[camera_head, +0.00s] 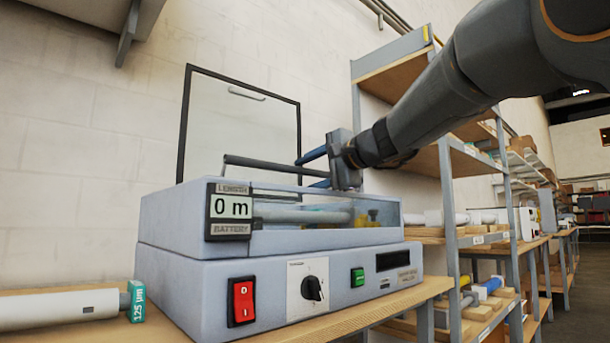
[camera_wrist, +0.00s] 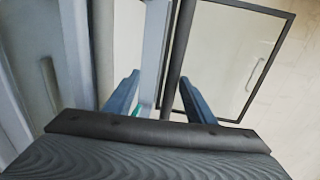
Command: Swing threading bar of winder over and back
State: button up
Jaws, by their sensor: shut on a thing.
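In the wrist view the dark bar (camera_wrist: 180,45) runs lengthwise between the two blue fingers (camera_wrist: 160,78). The gripper is shut on the bar; the exact contact is hard to see. The bar's right end is hidden by the gripper.
Metal shelving (camera_head: 448,200) with wooden shelves stands close on the right. A white roll with a 125 µm tag (camera_head: 137,301) lies on the bench at left.

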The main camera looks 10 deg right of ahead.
jog(key=v, duration=0.7)
jog(key=shift+p, duration=0.35)
jog(key=shift+s, duration=0.15)
